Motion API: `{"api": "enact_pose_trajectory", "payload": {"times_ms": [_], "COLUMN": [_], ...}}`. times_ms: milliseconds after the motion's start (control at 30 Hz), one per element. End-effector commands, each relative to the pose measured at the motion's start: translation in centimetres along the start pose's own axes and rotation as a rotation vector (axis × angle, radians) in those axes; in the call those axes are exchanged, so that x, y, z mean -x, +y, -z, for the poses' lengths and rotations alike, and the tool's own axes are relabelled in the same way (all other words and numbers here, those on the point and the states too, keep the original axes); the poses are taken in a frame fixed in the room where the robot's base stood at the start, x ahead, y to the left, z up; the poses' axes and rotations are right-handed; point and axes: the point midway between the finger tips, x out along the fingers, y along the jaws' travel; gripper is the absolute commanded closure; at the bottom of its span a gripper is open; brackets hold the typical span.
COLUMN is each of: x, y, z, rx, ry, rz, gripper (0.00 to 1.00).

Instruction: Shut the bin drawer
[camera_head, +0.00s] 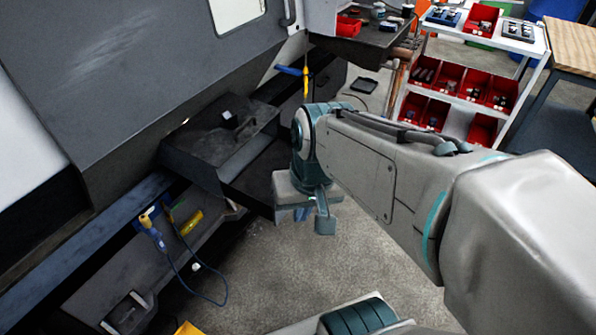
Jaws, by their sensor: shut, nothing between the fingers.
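The bin drawer (212,165) looks like a dark grey open-topped box. It sticks out from the front of the large grey machine, left of centre, with a small dark block (230,119) inside it. My gripper (317,218) is shut and empty, pointing down over the floor to the right of the drawer. It looks apart from the drawer, though the exact gap is hard to judge. My arm hides part of the area right of the drawer.
The grey machine (130,80) fills the left side. A yellow-ended tool with a blue cable (188,262) hangs below the drawer's left. A rack of red bins (455,82) and a wooden-topped table (578,45) stand at the back right. Concrete floor (275,265) lies clear below my gripper.

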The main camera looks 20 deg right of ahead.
Motion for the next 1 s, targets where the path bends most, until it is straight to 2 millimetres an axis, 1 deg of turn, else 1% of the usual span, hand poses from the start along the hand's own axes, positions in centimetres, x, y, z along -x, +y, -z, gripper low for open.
{"api": "enact_pose_trajectory", "payload": {"times_ms": [33, 200, 367, 400, 567, 667, 767, 800, 867, 900, 967, 1000], "x": [-3.0, -9.3, -14.5, -15.7, -20.4, -23.1, -25.8, -26.9, -28.5, -29.4, -30.8, -31.5], "y": [0.3, 0.4, 0.6, 0.7, 1.9, 3.5, 5.7, 6.9, 8.8, 10.2, 12.2, 13.7], "z": [-0.3, -0.4, 0.8, 1.3, 3.8, 5.7, 7.7, 8.5, 9.7, 10.4, 11.2, 11.8], "rx": [-0.078, -0.414, -0.728, -0.803, -1.097, -1.273, -1.438, -1.502, -1.592, -1.648, -1.722, -1.765], "ry": [-0.044, -0.206, -0.345, -0.376, -0.495, -0.559, -0.614, -0.632, -0.656, -0.669, -0.686, -0.693], "rz": [0.029, 0.179, 0.345, 0.390, 0.586, 0.723, 0.872, 0.935, 1.034, 1.099, 1.195, 1.257], "gripper": [1.00, 1.00, 1.00, 1.00, 1.00, 1.00, 1.00, 1.00, 1.00, 1.00, 1.00, 1.00]}}
